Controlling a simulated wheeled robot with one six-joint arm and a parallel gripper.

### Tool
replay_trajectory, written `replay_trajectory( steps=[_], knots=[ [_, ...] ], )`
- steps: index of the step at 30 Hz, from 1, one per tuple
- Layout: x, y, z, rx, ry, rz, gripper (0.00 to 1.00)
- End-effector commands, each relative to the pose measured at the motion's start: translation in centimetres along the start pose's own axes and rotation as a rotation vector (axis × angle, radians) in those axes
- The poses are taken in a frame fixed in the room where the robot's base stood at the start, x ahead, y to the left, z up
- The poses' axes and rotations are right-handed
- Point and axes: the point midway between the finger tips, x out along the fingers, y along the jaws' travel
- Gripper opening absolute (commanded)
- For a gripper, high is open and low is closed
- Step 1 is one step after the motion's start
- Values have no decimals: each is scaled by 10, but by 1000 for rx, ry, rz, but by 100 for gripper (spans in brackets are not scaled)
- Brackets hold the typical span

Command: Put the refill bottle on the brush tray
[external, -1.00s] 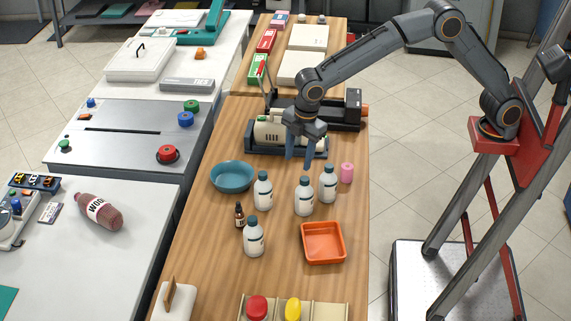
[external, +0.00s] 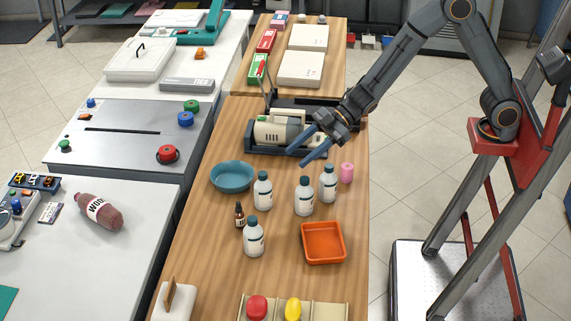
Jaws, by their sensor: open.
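Several white bottles with dark teal caps stand upright on the wooden table: one near the teal bowl (external: 263,192), one in the middle (external: 304,198), one at right (external: 328,184) and one nearer the front (external: 253,238). A small brown bottle (external: 239,217) stands beside the front one. I cannot tell which is the refill bottle.
A cream machine in a dark cradle (external: 272,150) stands behind the bottles, partly hidden by my gripper. A teal bowl (external: 232,177) lies left, a pink cylinder (external: 347,173) right. A beige rack (external: 270,309) with red and yellow items is at the front.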

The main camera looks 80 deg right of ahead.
Motion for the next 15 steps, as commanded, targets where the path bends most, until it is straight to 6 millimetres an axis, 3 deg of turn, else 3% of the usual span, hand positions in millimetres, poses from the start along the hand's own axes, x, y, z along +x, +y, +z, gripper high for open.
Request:
replay_trajectory(
  steps=[7,15],
  knots=[
    [-29,-42,-4,106,129,-138,45],
    [-3,-48,38,101,124,-131,45]
  ],
)
